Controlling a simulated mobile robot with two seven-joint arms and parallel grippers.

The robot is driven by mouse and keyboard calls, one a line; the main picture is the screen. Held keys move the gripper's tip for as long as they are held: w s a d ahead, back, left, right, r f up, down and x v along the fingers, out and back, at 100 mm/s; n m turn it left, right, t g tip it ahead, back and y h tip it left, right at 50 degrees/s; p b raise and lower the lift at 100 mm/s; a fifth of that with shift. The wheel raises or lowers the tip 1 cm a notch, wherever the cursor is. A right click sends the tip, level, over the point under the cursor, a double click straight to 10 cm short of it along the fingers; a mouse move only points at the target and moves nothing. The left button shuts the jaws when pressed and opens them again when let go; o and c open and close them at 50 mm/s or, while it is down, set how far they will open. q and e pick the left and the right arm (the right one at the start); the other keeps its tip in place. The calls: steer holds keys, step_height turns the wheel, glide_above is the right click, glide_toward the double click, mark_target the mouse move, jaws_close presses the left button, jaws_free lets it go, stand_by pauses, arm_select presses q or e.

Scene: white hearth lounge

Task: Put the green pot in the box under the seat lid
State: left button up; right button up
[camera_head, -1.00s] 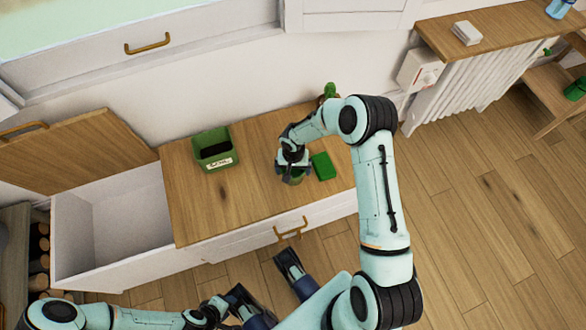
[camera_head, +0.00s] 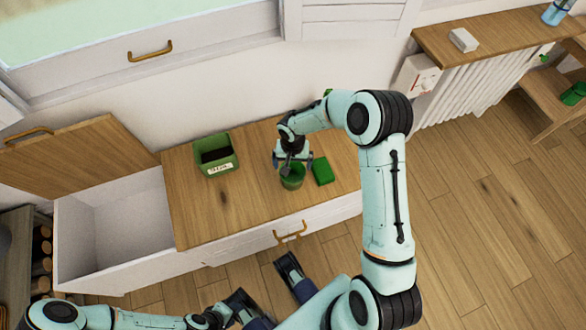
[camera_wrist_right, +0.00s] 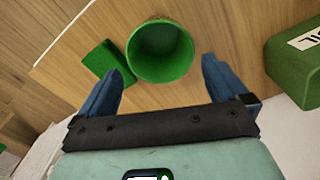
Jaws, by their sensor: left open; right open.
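The round green pot (camera_head: 292,180) stands upright near the front of the wooden bench top; it also shows in the wrist view (camera_wrist_right: 160,72), with its open mouth toward the camera. My right gripper (camera_head: 293,163) is open just above and behind the pot. In the wrist view its fingers lie apart on either side of the pot's near edge; contact cannot be told. The seat lid (camera_head: 75,158) is raised at the left, and the white box (camera_head: 115,235) under it is open; its visible inside looks empty. My left gripper (camera_head: 222,308) is low in front of the bench, open, partly unclear.
A green block (camera_head: 322,169) lies close right of the pot. A labelled green rectangular planter (camera_head: 216,155) stands to its left on the bench top (camera_head: 225,205). A bench drawer handle (camera_head: 291,231) projects in front. A radiator (camera_head: 480,95) and a shelf stand at the right.

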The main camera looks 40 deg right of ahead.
steer(key=s+a+f+n+y, duration=0.1)
steer(key=s+a+f, duration=0.3)
steer(key=s, duration=0.4)
steer(key=s+a+f+n+y, duration=0.1)
steer(key=s+a+f, duration=0.3)
steer(key=s+a, duration=0.3)
steer(key=s+a+f+n+y, duration=0.1)
steer(key=s+a+f, duration=0.3)
steer(key=s, duration=0.5)
steer(key=shift+s+a+n+y, duration=0.3)
steer(key=shift+s+a+n, duration=0.1)
steer(key=shift+a, duration=0.65)
